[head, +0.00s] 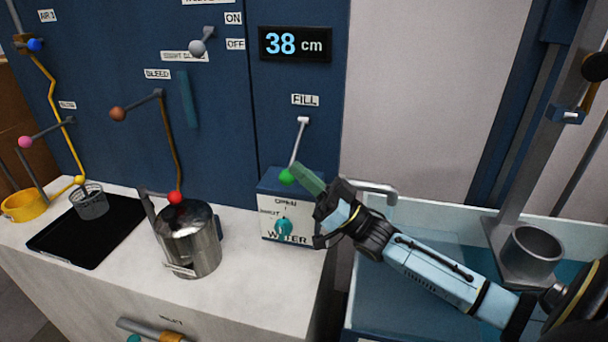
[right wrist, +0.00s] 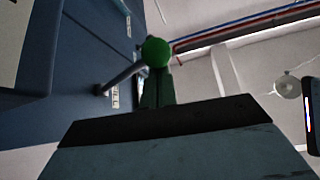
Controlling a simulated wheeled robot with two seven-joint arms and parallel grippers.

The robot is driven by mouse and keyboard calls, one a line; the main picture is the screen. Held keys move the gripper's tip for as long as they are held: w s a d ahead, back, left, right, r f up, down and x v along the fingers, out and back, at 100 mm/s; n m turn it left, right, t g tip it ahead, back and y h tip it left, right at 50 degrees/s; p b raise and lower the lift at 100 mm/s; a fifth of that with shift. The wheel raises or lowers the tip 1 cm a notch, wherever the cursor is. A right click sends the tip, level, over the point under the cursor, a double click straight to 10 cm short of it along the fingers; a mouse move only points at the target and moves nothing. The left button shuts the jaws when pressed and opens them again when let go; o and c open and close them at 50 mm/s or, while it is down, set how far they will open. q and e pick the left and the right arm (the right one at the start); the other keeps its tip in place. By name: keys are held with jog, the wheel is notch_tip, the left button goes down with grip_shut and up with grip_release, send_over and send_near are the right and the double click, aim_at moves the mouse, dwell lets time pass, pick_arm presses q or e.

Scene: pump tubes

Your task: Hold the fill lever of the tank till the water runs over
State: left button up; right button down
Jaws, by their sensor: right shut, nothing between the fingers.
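The fill lever (head: 297,145) hangs down from its pivot under the FILL label on the blue panel. Its green ball end (head: 286,176) is low, just above the WATER box. My right gripper (head: 300,174) is shut and empty, its green fingertips at the green ball. In the right wrist view the ball (right wrist: 156,52) sits right at the tip of the closed fingers (right wrist: 158,88); whether they touch cannot be told for sure. The display (head: 295,44) reads 38 cm. The tank (head: 440,250) appears to be the blue-edged basin at right. My left gripper is not in view.
The WATER box (head: 290,215) with a teal knob (head: 283,226) stands under the lever. A steel pot (head: 190,240), a black mat (head: 75,240) and a yellow ring (head: 22,206) are on the counter to the left. A grey cup (head: 532,254) is at right.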

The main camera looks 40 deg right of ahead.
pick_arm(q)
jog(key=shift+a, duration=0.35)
pick_arm(e)
jog(key=shift+f, duration=0.15)
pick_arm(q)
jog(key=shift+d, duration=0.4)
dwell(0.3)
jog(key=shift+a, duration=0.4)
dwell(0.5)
pick_arm(e)
jog(key=shift+f, duration=0.15)
